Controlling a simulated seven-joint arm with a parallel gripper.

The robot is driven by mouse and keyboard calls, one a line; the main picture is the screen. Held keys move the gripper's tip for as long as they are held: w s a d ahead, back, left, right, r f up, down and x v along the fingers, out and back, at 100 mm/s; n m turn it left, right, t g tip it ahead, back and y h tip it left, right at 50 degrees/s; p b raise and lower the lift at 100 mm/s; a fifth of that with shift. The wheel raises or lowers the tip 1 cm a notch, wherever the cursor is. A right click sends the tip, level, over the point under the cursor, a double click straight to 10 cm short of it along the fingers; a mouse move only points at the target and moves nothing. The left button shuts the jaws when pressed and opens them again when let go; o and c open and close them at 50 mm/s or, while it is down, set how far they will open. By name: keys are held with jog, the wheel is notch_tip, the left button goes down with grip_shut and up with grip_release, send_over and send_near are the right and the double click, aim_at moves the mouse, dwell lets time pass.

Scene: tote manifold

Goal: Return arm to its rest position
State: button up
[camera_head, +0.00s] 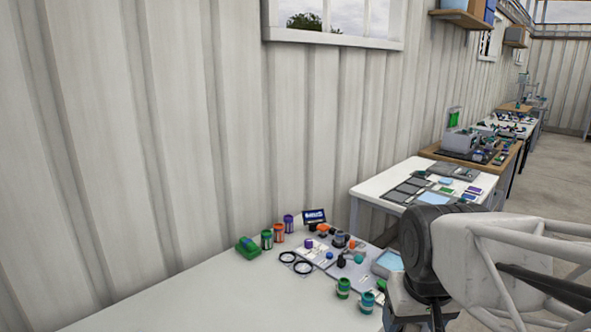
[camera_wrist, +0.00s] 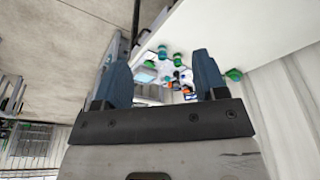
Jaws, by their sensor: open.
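My arm fills the lower right of the head view, over the right end of the near white table (camera_head: 170,305). In the wrist view my gripper (camera_wrist: 160,75) shows two blue fingers spread wide apart, with nothing between them. Beyond the fingertips lie the small items on the white table, well apart from the gripper. My fingertips cannot be made out in the head view.
The table holds a green object (camera_head: 248,247), an orange-banded jar (camera_head: 279,233), two black rings (camera_head: 297,263), green jars (camera_head: 343,288) and a light blue tray (camera_head: 388,262). More cluttered tables (camera_head: 385,178) run along the corrugated wall (camera_head: 130,130). The near table's left part is bare.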

jog(key=shift+s+d+f, duration=0.1)
jog(key=shift+s+f, duration=0.2)
jog(key=shift+s, duration=0.35)
jog(key=shift+s+a+f, duration=0.1)
jog(key=shift+s+f, duration=0.15)
jog(key=shift+s, duration=0.45)
jog(key=shift+s+d+f, duration=0.1)
jog(key=shift+s+f, duration=0.2)
jog(key=shift+s, duration=0.35)
